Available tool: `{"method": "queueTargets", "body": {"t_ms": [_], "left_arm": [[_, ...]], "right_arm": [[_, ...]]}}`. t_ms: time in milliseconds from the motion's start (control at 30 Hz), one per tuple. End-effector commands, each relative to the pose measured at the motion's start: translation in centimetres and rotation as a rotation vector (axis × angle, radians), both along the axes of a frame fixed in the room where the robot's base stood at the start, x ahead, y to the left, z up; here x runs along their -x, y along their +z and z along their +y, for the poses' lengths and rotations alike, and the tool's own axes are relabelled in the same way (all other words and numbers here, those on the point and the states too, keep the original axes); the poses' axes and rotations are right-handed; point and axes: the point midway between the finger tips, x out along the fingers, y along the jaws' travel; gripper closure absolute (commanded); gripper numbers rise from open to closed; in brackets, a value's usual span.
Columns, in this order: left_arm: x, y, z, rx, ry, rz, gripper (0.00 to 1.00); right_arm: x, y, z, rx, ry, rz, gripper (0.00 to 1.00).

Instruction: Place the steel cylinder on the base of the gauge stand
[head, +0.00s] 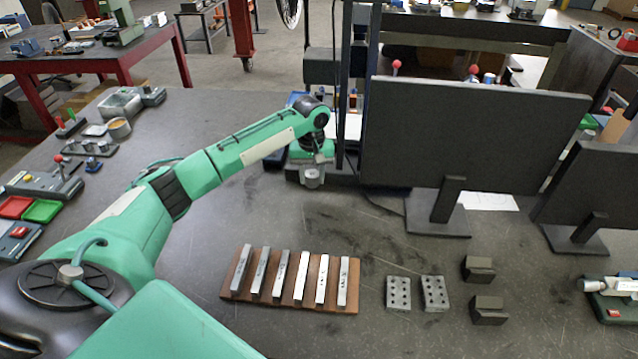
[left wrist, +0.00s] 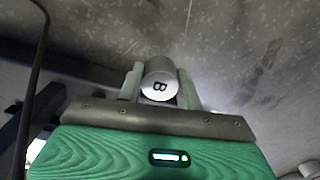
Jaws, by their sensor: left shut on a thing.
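My left gripper (head: 312,172) is shut on a small steel cylinder (head: 312,180), near the back middle of the table. In the left wrist view the cylinder (left wrist: 160,82) sits between the two fingers, its round end marked "B" facing the camera. A tall dark column (head: 345,100) stands just behind and right of the gripper; it may be the gauge stand, but I cannot tell for sure. My right gripper is not in view.
A brown board (head: 290,305) with several steel bars lies in front. Right of it are two drilled blocks (head: 398,293) and two dark V-shaped blocks (head: 488,310). A large dark monitor (head: 470,135) stands right of the gripper. Small trays (head: 42,211) lie at left.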

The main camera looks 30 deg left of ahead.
Motion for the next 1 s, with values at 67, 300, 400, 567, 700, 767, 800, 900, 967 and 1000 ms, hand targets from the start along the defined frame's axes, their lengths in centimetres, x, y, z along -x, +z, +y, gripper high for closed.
{"method": "queueTargets", "body": {"t_ms": [67,300,400,567,700,767,800,900,967,1000], "left_arm": [[0.0,-0.5,0.0,0.000,0.000,0.000,0.99],[0.0,-3.0,0.0,0.000,-0.001,0.002,0.99],[0.0,-4.2,0.0,0.001,-0.001,0.001,0.99],[0.0,-4.4,0.0,0.000,-0.001,-0.001,0.99],[0.0,-4.5,0.0,0.000,0.000,-0.001,0.99],[0.0,-4.7,0.0,0.000,0.000,0.000,0.62],[0.0,-4.7,0.0,0.000,0.000,0.000,0.54],[0.0,-4.7,0.0,0.000,0.000,0.000,0.42],[0.0,-4.7,0.0,0.000,0.000,0.000,0.42],[0.0,-4.7,0.0,0.000,0.000,0.000,0.42]], "right_arm": [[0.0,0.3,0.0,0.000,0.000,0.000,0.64],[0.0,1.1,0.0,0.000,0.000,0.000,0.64],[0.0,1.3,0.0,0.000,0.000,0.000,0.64],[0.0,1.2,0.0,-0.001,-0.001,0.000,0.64],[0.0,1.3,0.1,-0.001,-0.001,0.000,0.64],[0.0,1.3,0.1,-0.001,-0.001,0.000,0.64],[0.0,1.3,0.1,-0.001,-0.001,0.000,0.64],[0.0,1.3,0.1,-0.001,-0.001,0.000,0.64],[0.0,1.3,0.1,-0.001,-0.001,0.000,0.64],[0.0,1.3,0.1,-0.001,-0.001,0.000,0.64]]}}
